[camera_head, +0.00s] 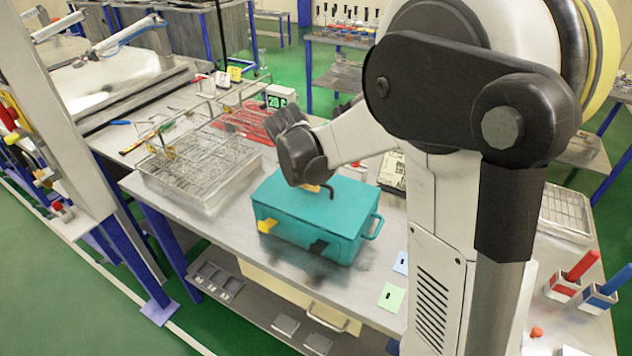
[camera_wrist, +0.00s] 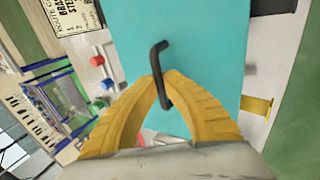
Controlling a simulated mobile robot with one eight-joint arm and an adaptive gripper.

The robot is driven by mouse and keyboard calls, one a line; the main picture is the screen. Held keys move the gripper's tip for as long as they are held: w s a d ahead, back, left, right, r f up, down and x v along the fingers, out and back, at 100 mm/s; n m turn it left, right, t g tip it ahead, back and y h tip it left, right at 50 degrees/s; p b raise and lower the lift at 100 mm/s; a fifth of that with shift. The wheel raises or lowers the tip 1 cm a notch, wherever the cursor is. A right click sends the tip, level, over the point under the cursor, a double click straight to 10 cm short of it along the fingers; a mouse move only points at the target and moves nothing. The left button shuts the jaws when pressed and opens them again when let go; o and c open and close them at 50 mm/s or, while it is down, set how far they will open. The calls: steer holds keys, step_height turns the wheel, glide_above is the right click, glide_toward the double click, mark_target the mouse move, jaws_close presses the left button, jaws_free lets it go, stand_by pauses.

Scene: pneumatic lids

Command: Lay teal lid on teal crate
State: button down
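The teal lid (camera_head: 348,203) lies level over the teal crate (camera_head: 290,233) on the metal table, with no clear gap between them. A yellow latch (camera_head: 267,226) and a dark latch (camera_head: 318,247) show on the crate's front. My gripper (camera_head: 316,187) is over the lid's middle, with its fingers mostly hidden in the head view. In the wrist view, the yellow fingers (camera_wrist: 162,78) close around the lid's bent black handle (camera_wrist: 159,56). The teal lid surface (camera_wrist: 205,50) lies behind them. Whether the lid rests fully on the rim is hard to tell.
A wire basket (camera_head: 195,165) stands left of the crate, with a red rack (camera_head: 245,122) behind. A printed box (camera_head: 392,171) is behind right. Green and blue cards (camera_head: 391,297) lie at the front right. Red and blue-handled holders (camera_head: 565,287) stand far right.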

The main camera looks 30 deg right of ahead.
steer(key=shift+f, duration=0.3)
stand_by(0.4)
steer(key=c, duration=1.5)
jaws_free()
steer(key=shift+c, duration=0.2)
steer(key=shift+r, duration=0.15)
steer(key=shift+p+v, duration=2.1)
steer(key=shift+v, duration=1.3)
steer(key=shift+a, duration=0.1)
steer(key=v, duration=1.2)
